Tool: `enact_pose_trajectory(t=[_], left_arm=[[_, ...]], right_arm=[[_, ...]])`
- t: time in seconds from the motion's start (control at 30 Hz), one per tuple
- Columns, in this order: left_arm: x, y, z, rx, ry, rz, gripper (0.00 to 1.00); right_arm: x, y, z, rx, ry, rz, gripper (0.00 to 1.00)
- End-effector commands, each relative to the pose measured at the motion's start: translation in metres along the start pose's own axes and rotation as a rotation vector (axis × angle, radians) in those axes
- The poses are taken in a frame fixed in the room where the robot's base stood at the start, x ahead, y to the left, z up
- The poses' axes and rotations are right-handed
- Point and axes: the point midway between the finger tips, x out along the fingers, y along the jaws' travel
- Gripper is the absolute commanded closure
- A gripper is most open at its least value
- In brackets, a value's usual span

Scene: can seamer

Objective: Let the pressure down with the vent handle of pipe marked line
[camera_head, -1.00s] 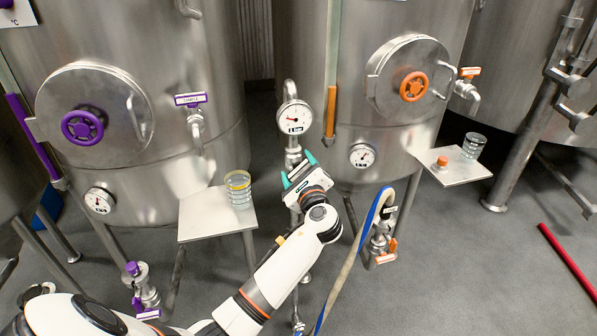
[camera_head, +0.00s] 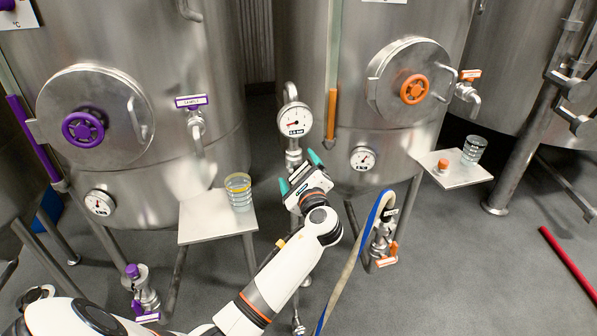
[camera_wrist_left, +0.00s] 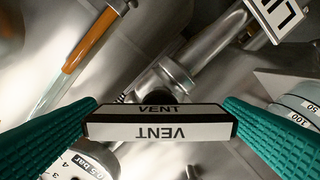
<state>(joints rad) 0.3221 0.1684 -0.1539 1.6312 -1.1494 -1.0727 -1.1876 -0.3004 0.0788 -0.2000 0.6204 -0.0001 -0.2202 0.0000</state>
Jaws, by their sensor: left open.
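The vent handle (camera_wrist_left: 160,122), a block with white "VENT" labels, lies between the green fingers of my left gripper (camera_wrist_left: 160,132) in the left wrist view. The fingers are open, one on each side of it; I cannot tell whether they touch it. In the head view my left gripper (camera_head: 299,173) is in front of the pipe (camera_head: 293,155), below its round gauge (camera_head: 295,119), and hides the handle. In the wrist view a metal pipe (camera_wrist_left: 205,48) runs behind the handle, and a sign (camera_wrist_left: 282,14) reading "LI" is cut off at the top right.
Steel tanks with a purple-wheel hatch (camera_head: 83,129) and an orange-wheel hatch (camera_head: 414,89) stand either side. A shelf (camera_head: 205,225) with a glass (camera_head: 239,192) is left of my gripper. A hose (camera_head: 350,262) hangs to its right. A red bar (camera_head: 568,262) lies on the floor.

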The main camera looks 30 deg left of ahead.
Motion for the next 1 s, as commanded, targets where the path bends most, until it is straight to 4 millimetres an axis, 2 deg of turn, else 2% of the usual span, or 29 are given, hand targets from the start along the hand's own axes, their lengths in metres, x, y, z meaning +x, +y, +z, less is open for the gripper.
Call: enact_pose_trajectory(t=[0.13, 0.23, 0.5, 0.7, 0.83, 1.0], left_arm=[[-0.005, -0.001, 0.001, 0.001, -0.001, 0.001, 0.09], [-0.018, -0.001, 0.002, 0.001, -0.003, 0.001, 0.09], [-0.076, -0.002, 0.002, -0.002, -0.004, 0.0, 0.09], [-0.108, -0.001, 0.001, -0.001, -0.002, 0.001, 0.09], [-0.118, -0.001, 0.0, 0.0, 0.0, -0.001, 0.09], [-0.121, 0.0, 0.0, 0.0, 0.001, -0.001, 0.09]], right_arm=[[0.001, -0.001, 0.0, -0.001, 0.0, -0.001, 0.64], [0.003, -0.001, 0.0, -0.001, 0.0, -0.002, 0.64], [0.011, -0.002, -0.001, -0.001, 0.0, -0.002, 0.64], [0.014, -0.002, -0.001, -0.001, 0.0, -0.002, 0.64], [0.015, -0.002, -0.002, -0.001, 0.0, -0.002, 0.64], [0.015, -0.002, -0.002, -0.001, 0.0, -0.002, 0.64]])
